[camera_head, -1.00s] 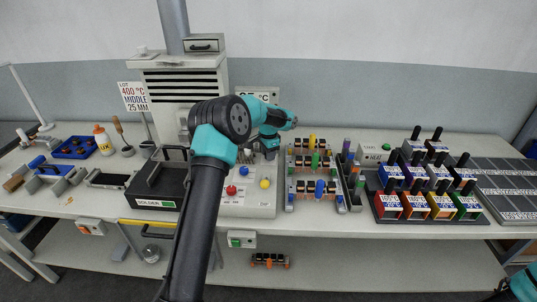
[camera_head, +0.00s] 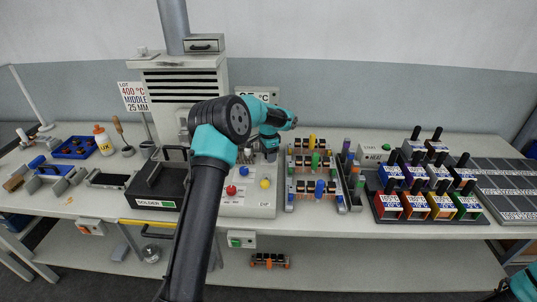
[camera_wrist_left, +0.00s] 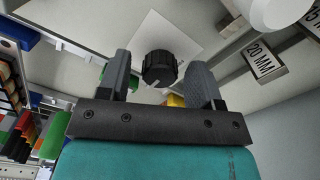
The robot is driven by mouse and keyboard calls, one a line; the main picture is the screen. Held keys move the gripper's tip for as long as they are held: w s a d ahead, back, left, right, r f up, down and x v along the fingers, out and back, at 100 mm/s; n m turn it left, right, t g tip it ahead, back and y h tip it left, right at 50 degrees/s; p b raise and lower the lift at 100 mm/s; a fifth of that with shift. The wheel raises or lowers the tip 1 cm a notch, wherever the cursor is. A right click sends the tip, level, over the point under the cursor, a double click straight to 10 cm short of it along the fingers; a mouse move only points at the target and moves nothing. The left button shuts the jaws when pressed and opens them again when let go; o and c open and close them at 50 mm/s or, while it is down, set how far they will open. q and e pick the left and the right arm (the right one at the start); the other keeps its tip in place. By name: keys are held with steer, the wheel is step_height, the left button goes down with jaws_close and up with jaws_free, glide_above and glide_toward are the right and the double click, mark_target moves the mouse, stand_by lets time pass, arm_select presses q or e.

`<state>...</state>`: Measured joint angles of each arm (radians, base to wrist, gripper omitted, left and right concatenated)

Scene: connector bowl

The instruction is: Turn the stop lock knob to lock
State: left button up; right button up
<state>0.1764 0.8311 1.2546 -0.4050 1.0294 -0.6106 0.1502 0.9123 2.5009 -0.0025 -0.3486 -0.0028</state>
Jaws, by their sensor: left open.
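The stop lock knob is a black ridged round knob (camera_wrist_left: 159,68) on a light square plate in the left wrist view. A pale mark shows on its lower edge. My left gripper (camera_wrist_left: 160,62) is open, with one finger on each side of the knob and a visible gap to each. I cannot tell how deep the fingers reach. In the head view my left gripper (camera_head: 269,154) points down over the back of the grey control panel (camera_head: 225,207), and it hides the knob there. My right gripper is not in view; only teal arm parts show at the lower right corner.
Red (camera_head: 231,190), blue (camera_head: 244,171) and yellow (camera_head: 265,183) buttons sit on the panel near the gripper. A connector rack (camera_head: 316,187) stands close on the right. A black solder box (camera_head: 158,187) stands on the left.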

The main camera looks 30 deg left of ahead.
arm_select(q)
step_height(320, 180, up, 17)
steer(key=shift+r, duration=0.2)
stand_by(0.6)
steer(key=shift+d, duration=0.1)
